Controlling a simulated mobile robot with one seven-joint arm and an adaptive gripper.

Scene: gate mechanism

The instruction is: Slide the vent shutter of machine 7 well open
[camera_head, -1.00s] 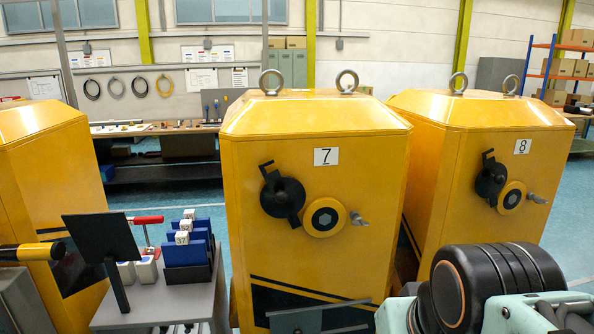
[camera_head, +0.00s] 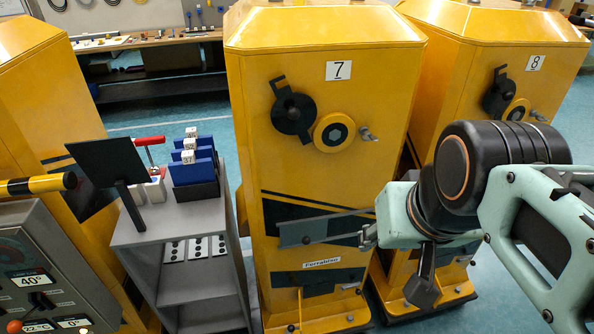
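Machine 7 (camera_head: 320,175) is a tall yellow cabinet in the middle of the head view, with a "7" plate. Low on its front is a flat grey plate with a small dark knob, apparently the vent shutter (camera_head: 325,229), under a slanted grey rail. A small metal piece (camera_head: 368,237) shows at the plate's right end; I cannot tell whether it belongs to the shutter. My arm comes in from the right, in front of the machine's right edge. What seems to be my gripper (camera_head: 424,290) is a dark shape hanging low, right of the shutter. Its fingers are not clearly visible.
Machine 8 (camera_head: 500,60) stands at the right, partly behind my arm. A grey cart (camera_head: 185,225) with blue holders (camera_head: 194,165) and a dark panel (camera_head: 108,162) stands left of machine 7. A control box (camera_head: 45,270) is at lower left. A workbench (camera_head: 165,45) is behind.

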